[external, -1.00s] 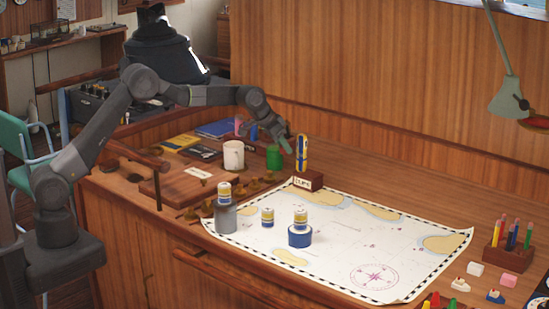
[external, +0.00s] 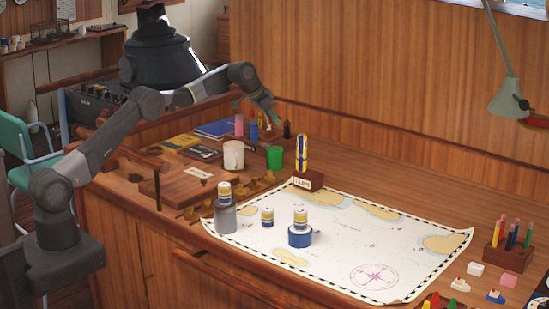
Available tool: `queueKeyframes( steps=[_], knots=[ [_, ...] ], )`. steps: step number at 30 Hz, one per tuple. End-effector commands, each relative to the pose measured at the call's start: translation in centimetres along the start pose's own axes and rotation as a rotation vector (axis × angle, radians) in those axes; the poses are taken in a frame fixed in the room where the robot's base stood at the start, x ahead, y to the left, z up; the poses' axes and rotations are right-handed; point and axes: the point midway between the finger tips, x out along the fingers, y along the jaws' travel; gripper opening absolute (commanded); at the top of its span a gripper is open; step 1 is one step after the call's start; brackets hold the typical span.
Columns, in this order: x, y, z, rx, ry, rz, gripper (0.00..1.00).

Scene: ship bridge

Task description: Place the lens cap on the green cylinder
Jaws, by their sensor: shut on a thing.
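The green cylinder (external: 274,158) stands upright at the back of the wooden desk, right of the white mug. I see no cap on its top. My gripper (external: 276,121) is above and behind the green cylinder in the picture, apart from it, pointing down. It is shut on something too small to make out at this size. I cannot pick out the lens cap for certain; the gripper may hide it.
The white mug (external: 233,155), a pink bottle (external: 239,127), a blue bottle (external: 253,132) and a dark upright thing (external: 287,130) are close by. The chart (external: 340,240) carries several small cylinders.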

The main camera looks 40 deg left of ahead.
Motion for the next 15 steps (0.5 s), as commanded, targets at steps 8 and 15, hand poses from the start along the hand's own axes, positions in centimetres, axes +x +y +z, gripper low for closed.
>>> queueKeyframes(
  steps=[8, 15],
  knots=[
    [3.6, 0.0, 2.5, -0.001, -0.003, 0.0, 0.19],
    [6.1, 0.1, 4.0, -0.001, -0.004, 0.0, 0.19]
  ],
)
